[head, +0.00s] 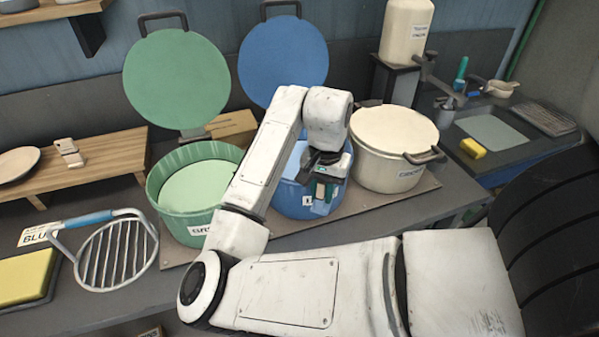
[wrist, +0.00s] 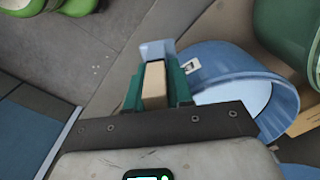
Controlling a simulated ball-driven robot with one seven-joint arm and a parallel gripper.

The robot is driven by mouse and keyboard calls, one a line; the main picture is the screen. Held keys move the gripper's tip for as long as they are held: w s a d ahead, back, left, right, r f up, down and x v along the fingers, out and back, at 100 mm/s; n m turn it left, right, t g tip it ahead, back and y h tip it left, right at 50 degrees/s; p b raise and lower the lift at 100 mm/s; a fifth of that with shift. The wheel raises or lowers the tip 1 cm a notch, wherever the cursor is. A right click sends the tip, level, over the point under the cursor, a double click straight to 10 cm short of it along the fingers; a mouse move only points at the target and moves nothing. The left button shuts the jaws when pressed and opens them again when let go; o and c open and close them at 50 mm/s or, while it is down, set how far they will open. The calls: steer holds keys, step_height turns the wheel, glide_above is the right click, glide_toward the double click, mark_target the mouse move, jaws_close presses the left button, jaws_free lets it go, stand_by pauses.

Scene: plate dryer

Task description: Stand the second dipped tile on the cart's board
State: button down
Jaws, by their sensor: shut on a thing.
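My gripper (head: 322,185) is in front of the open blue pot (head: 292,200), at its right front side. It is shut on a tile (head: 321,208). In the wrist view the tile is tan (wrist: 154,82) between the green fingers of my gripper (wrist: 157,88), with a pale blue far end (wrist: 157,49). The tile is clear of the pot's opening in the wrist view, with the blue pot (wrist: 255,95) to its right. I cannot tell which surface, if any, is the cart's board.
The open green pot (head: 170,215) is left of the blue pot; the closed cream pot (head: 385,170) is right. A wire rack (head: 117,252) with a blue handle lies at the left front. A wooden shelf (head: 105,160) holds a plate and a small pale piece.

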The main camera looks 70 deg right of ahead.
steer(key=w+a+f+n, duration=0.5)
steer(key=a+f+n, duration=0.1)
steer(key=a, duration=0.3)
steer(key=w+a+f+n, duration=0.6)
steer(key=a, duration=0.4)
steer(key=w+a+f+n, duration=0.5)
steer(key=w+a+f, duration=0.1)
steer(key=a, duration=0.4)
steer(key=shift+w+a+f+n, duration=0.15)
steer(key=shift+f+n, duration=0.05)
steer(key=shift+n, duration=0.2)
